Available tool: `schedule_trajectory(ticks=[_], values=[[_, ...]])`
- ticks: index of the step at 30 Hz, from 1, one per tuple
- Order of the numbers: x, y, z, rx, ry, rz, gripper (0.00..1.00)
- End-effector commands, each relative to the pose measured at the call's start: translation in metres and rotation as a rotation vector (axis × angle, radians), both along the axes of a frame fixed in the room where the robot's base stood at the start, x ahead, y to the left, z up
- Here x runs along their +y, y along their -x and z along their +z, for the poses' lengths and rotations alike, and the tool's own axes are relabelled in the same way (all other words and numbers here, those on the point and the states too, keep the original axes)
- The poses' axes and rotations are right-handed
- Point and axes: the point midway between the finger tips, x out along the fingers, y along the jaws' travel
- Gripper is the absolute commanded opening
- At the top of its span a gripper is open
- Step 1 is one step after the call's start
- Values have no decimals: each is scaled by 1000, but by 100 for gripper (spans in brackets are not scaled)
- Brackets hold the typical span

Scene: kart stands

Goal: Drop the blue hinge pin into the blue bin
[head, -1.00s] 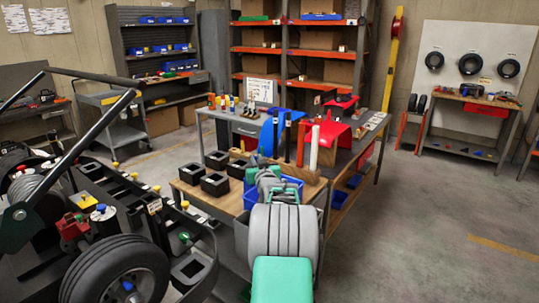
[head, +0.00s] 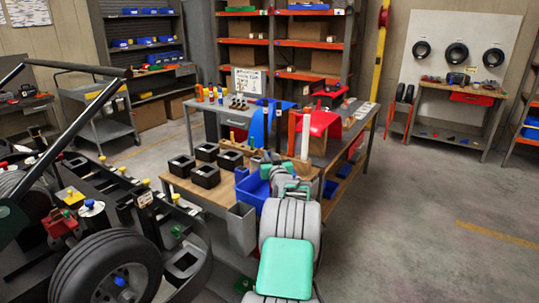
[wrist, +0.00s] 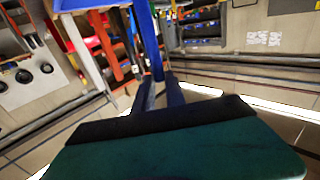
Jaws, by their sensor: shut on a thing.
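The blue hinge pin (wrist: 154,48) shows in the wrist view as a blue upright bar between the fingers of my gripper (wrist: 164,85), which is shut on it. The blue bin (head: 251,190) stands at the right front of the wooden bench top in the head view. In the head view my gripper (head: 270,160) is by the bin's far right side, largely hidden behind my own grey and green arm links. I cannot tell from the head view how high the pin is above the bin.
Several black square trays (head: 206,174) stand on the bench (head: 190,188) left of the bin. Upright rods, including a white one (head: 305,135), stand behind my gripper. A kart with a black tyre (head: 110,268) is at the left. The floor (head: 420,220) at the right is clear.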

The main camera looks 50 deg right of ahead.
Motion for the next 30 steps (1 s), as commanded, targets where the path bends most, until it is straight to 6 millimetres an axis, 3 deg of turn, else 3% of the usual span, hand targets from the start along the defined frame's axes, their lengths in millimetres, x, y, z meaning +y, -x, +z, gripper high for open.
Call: schedule_trajectory(ticks=[1, 2, 3, 12, 22, 30], values=[[1, 2, -19, 19, -25, -2, 0], [1, 2, -20, 21, -26, -2, 0], [1, 2, -21, 22, -28, -2, 16], [1, 1, -15, 16, -21, -1, 41], [4, 6, -13, 14, -18, -1, 41], [34, 43, -16, 14, -19, -3, 41]])
